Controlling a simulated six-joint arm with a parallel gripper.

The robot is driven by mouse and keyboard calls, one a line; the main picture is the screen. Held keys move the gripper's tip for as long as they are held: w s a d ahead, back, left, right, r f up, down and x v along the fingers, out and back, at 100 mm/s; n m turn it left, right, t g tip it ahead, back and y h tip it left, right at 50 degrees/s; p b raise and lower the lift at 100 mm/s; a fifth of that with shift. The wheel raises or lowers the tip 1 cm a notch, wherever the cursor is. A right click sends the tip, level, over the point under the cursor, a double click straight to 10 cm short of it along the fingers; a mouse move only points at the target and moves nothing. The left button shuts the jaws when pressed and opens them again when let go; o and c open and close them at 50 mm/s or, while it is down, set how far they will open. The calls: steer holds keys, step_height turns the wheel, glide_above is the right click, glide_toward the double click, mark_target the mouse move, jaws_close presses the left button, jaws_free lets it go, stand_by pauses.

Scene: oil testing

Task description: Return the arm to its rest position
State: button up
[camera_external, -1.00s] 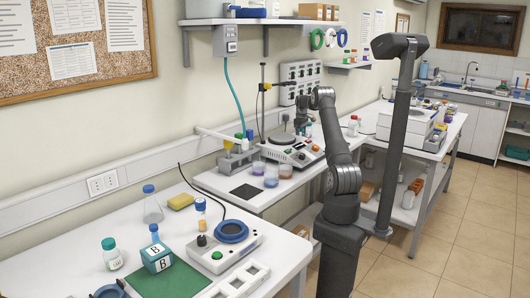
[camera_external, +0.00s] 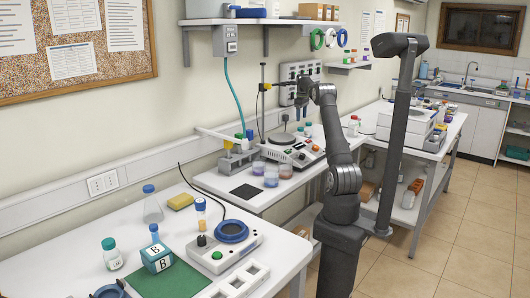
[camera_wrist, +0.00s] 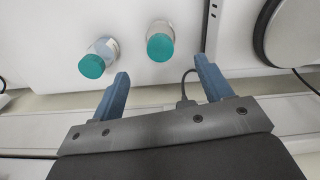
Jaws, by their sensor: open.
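My arm rises at the middle right of the external view and bends over the middle bench. My gripper (camera_external: 302,116) hangs above the back of that bench, to the right of the hotplate. In the wrist view my gripper (camera_wrist: 163,70) is open, with nothing between its blue fingers. Two teal-capped bottles show beyond the fingers: the left bottle (camera_wrist: 93,66) lies beyond the left finger, and the right bottle (camera_wrist: 160,44) is ahead of the gap. Both stand apart from the fingers. In the external view they are small, below my gripper.
The hotplate (camera_external: 290,151) stands just left of my gripper, with a stand behind it. Several jars (camera_external: 271,175) sit at the bench front. A dark round edge (camera_wrist: 290,35) shows in the wrist view.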

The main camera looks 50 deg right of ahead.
mark_target(301, 128)
steer(key=shift+f, duration=4.15)
steer(key=shift+f, duration=1.75)
step_height(301, 128, up, 4)
steer(key=s+d+r, duration=0.4)
steer(key=s+r, duration=0.3)
steer(key=s, duration=0.4)
steer(key=a+r+m, duration=0.1)
steer(key=a+r, duration=0.2)
steer(key=a, duration=0.9)
steer(key=a+r, duration=0.4)
steer(key=a, duration=0.8)
steer(key=a+r+m, duration=0.1)
steer(key=a+r, duration=0.2)
steer(key=a, duration=0.9)
steer(key=shift+w+r+m, duration=0.15)
steer(key=shift+w+m, duration=0.15)
steer(key=shift+w, duration=0.15)
